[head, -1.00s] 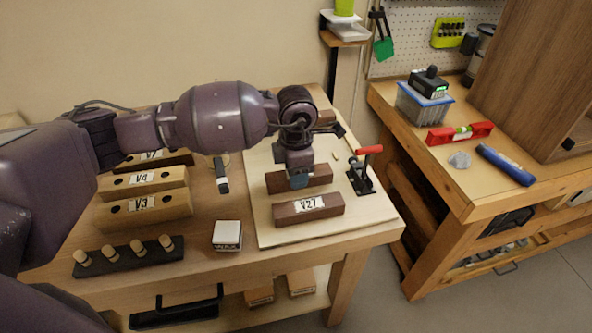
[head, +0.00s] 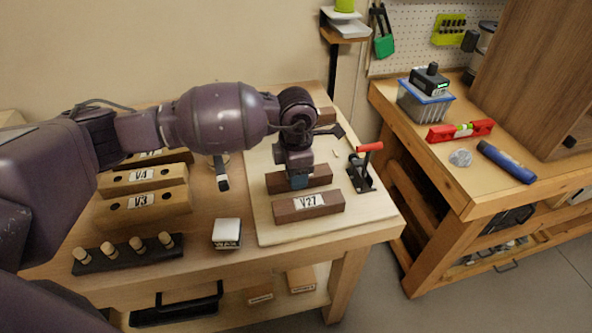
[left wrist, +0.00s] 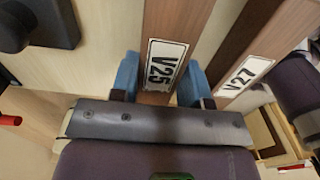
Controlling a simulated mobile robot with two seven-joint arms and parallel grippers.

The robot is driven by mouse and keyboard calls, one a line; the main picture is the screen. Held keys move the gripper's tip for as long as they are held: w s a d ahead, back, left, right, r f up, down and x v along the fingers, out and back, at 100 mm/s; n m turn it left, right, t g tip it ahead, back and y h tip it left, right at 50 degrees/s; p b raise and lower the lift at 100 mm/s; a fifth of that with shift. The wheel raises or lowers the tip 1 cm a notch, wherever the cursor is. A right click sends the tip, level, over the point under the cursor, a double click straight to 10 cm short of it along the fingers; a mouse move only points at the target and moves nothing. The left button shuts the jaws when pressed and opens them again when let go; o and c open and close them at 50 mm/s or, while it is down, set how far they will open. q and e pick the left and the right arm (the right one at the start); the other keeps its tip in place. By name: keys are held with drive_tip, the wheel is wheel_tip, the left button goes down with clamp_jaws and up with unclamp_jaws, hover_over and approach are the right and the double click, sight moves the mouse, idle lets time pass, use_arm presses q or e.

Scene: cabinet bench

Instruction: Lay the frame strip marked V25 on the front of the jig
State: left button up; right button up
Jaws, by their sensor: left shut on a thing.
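The dark brown strip V25 (left wrist: 180,20) shows its label between my blue fingertips in the left wrist view. My left gripper (head: 299,183) is shut on it, coming down from above. In the head view the strip V25 (head: 321,177) lies just behind the strip V27 (head: 287,212), roughly parallel to it, its label hidden by the gripper. I cannot tell whether V25 touches the board. V27 lies along the front of the pale jig board (head: 345,228); it also shows right of V25 in the left wrist view (left wrist: 233,90). My right gripper is not in view.
A toggle clamp with a red handle (head: 368,148) stands on the board's right. Left of the board are a small white-topped block (head: 227,232), wooden blocks V4 (head: 115,184) and V3 (head: 112,213), and a dark peg rack (head: 128,258). Another bench (head: 470,200) stands right.

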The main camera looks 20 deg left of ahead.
use_arm(q)
drive_tip(key=shift+f, duration=0.15)
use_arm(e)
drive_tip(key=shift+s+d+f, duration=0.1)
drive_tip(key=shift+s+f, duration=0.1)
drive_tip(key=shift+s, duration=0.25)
use_arm(q)
drive_tip(key=o, duration=0.9)
drive_tip(key=shift+o, duration=0.8)
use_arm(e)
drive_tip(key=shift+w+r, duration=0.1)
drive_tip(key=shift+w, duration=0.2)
use_arm(q)
drive_tip(key=shift+o, duration=0.7)
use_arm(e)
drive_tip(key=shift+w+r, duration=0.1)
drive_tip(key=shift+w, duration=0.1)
